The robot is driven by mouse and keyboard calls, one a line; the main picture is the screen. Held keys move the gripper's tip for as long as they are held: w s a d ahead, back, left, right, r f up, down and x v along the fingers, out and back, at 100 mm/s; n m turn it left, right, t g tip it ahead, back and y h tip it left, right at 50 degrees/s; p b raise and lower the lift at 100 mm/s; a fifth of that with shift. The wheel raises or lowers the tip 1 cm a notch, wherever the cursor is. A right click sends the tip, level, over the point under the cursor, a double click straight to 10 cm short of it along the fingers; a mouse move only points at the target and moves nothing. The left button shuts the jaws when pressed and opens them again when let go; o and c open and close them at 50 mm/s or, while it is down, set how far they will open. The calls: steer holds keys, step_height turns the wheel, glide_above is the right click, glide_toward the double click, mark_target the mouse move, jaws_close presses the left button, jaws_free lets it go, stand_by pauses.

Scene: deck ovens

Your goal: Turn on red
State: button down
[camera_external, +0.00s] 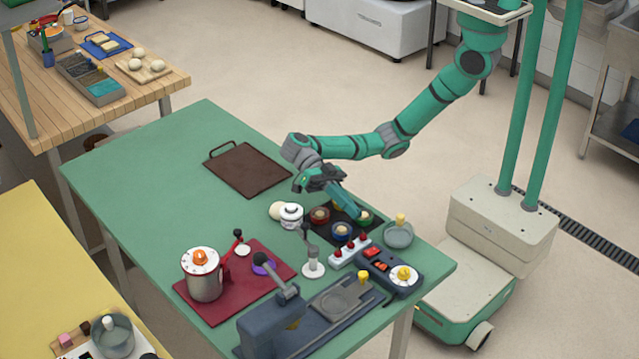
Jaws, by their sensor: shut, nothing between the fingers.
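A dark panel (328,231) lies on the green table and carries several round coloured pieces. My gripper (357,213) is shut and empty. It points down over the panel, with its tips at or just above the yellow-green piece; I cannot tell if they touch. The gripper partly hides the back of the panel. Whether the red piece is on or off cannot be seen.
A white block with red knobs (348,252) and a dark box with red switches and a yellow dial (391,273) stand in front. The table's back left, around a brown board (248,169), is mostly free.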

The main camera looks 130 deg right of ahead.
glide_above(363, 240)
steer(key=a, duration=0.1)
steer(key=f, duration=0.2)
steer(key=shift+w+a+f, duration=0.2)
steer(key=shift+w+f, duration=0.2)
steer(key=shift+f, duration=0.2)
steer(key=shift+w+a+f, duration=0.15)
steer(key=shift+w+f, duration=0.25)
steer(key=shift+f, duration=0.2)
steer(key=shift+w+f, duration=0.2)
steer(key=shift+f, duration=0.3)
